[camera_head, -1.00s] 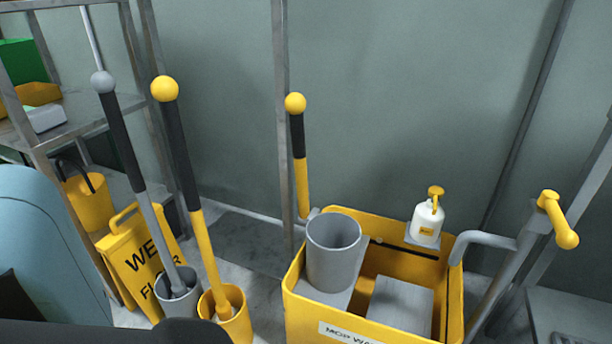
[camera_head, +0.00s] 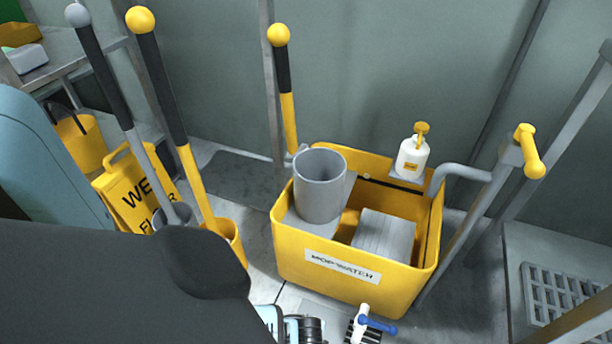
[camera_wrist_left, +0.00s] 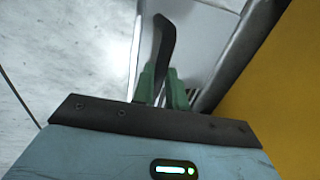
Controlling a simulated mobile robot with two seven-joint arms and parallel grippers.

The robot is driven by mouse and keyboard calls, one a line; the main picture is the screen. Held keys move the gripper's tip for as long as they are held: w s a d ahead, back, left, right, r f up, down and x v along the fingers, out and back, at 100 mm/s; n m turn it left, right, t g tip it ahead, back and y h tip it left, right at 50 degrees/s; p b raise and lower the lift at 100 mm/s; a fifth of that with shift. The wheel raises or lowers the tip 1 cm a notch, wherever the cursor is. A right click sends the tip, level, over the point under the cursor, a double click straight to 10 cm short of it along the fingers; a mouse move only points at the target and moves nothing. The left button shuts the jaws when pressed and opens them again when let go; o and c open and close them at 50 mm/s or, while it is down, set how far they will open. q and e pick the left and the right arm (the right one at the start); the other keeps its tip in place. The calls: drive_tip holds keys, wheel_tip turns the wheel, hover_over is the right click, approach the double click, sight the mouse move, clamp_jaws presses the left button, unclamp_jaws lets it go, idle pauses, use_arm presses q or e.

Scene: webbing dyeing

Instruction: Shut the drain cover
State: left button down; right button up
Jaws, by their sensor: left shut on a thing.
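My left gripper (camera_wrist_left: 161,90) shows in the left wrist view as two green fingers. They are shut on a dark, slightly curved upright piece (camera_wrist_left: 162,38), which looks like part of the drain cover, though I cannot tell for sure. Behind it lies a pale grey panel with a dark edge (camera_wrist_left: 197,30), beside a yellow wall. In the head view my left arm reaches over the floor in front of the yellow mop-water bucket (camera_head: 335,287). The left fingertips are not clear there. A striped dark grate (camera_head: 351,330) shows partly at the bottom edge. My right gripper is out of view.
A blue-handled valve (camera_head: 375,323) sits low at the bucket's front. A grey cup (camera_head: 320,187) and a white pump bottle (camera_head: 412,157) stand on the bucket. A yellow wet-floor sign (camera_head: 135,195) and long-handled tools stand left. A grated tray (camera_head: 560,290) lies right.

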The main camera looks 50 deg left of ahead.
use_arm(q)
drive_tip(key=w+d+b, duration=0.1)
drive_tip(key=w+d, duration=0.5)
drive_tip(key=d, duration=0.3)
drive_tip(key=shift+d, duration=0.4)
drive_tip(key=c, duration=1.5)
unclamp_jaws()
drive_tip(key=shift+d, duration=0.1)
drive_tip(key=shift+o, duration=0.5)
wheel_tip(320, 180, up, 8)
drive_tip(key=s+p, duration=0.1)
drive_tip(key=p, duration=0.4)
drive_tip(key=shift+s+d+f, duration=0.15)
drive_tip(key=shift+d, duration=0.2)
